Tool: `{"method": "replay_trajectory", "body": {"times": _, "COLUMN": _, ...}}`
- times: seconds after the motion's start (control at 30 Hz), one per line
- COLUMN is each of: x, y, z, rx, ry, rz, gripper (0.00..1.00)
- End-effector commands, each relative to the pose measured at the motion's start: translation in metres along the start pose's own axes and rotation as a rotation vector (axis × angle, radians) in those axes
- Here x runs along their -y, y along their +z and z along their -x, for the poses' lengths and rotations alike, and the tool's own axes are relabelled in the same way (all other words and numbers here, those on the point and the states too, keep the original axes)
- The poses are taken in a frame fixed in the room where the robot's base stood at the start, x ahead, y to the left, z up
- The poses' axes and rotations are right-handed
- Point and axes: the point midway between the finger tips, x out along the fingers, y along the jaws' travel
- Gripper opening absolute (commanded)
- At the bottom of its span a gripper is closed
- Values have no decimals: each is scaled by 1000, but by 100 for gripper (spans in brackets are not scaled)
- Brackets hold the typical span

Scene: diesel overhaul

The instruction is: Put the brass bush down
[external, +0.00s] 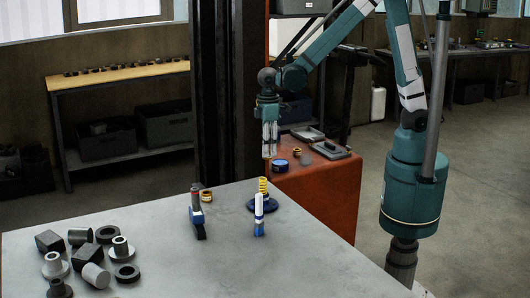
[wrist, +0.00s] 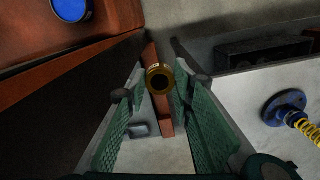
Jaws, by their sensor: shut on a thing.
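The brass bush (wrist: 158,78) is a short ring with a dark bore, seen end-on in the wrist view. My gripper (wrist: 160,90) has its green-padded fingers on either side of the bush and is shut on it. In the external view my gripper (external: 269,153) points down, raised near the far edge of the grey table (external: 150,235) and beside the red cabinet (external: 335,195). The bush is too small to make out clearly there. Another brass-coloured ring (external: 206,195) lies on the table, and one more (external: 297,152) lies on the cabinet.
A yellow spring (external: 263,186) stands on a blue base (external: 264,206) close below my gripper. A white-and-blue tube (external: 259,212) and a dark blue upright item (external: 197,218) stand nearby. Several grey and black parts (external: 93,275) crowd the table's left. The table's middle is clear.

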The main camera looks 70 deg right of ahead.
Motion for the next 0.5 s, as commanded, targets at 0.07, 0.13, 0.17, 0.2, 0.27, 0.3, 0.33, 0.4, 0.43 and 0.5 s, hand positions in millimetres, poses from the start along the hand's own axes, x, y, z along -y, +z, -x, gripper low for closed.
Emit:
{"method": "replay_trajectory", "body": {"times": 0.07, "x": -16, "y": 20, "z": -6, "rx": 0, "ry": 0, "rz": -38, "gripper": 8}}
{"method": "replay_trajectory", "body": {"times": 0.13, "x": -27, "y": 36, "z": -11, "rx": 0, "ry": 0, "rz": -70, "gripper": 8}}
{"method": "replay_trajectory", "body": {"times": 0.17, "x": -32, "y": 43, "z": -13, "rx": 0, "ry": 0, "rz": -84, "gripper": 8}}
{"method": "replay_trajectory", "body": {"times": 0.2, "x": -38, "y": 52, "z": -15, "rx": 0, "ry": 0, "rz": -101, "gripper": 8}}
{"method": "replay_trajectory", "body": {"times": 0.27, "x": -46, "y": 64, "z": -19, "rx": 0, "ry": 0, "rz": -126, "gripper": 8}}
{"method": "replay_trajectory", "body": {"times": 0.3, "x": -50, "y": 72, "z": -21, "rx": 0, "ry": 0, "rz": -139, "gripper": 8}}
{"method": "replay_trajectory", "body": {"times": 0.33, "x": -53, "y": 78, "z": -23, "rx": 0, "ry": 0, "rz": -150, "gripper": 8}}
{"method": "replay_trajectory", "body": {"times": 0.4, "x": -59, "y": 90, "z": -26, "rx": 0, "ry": 0, "rz": -172, "gripper": 8}}
{"method": "replay_trajectory", "body": {"times": 0.43, "x": -61, "y": 94, "z": -27, "rx": 0, "ry": 0, "rz": -180, "gripper": 8}}
{"method": "replay_trajectory", "body": {"times": 0.5, "x": -67, "y": 104, "z": -30, "rx": 0, "ry": 0, "rz": -200, "gripper": 8}}
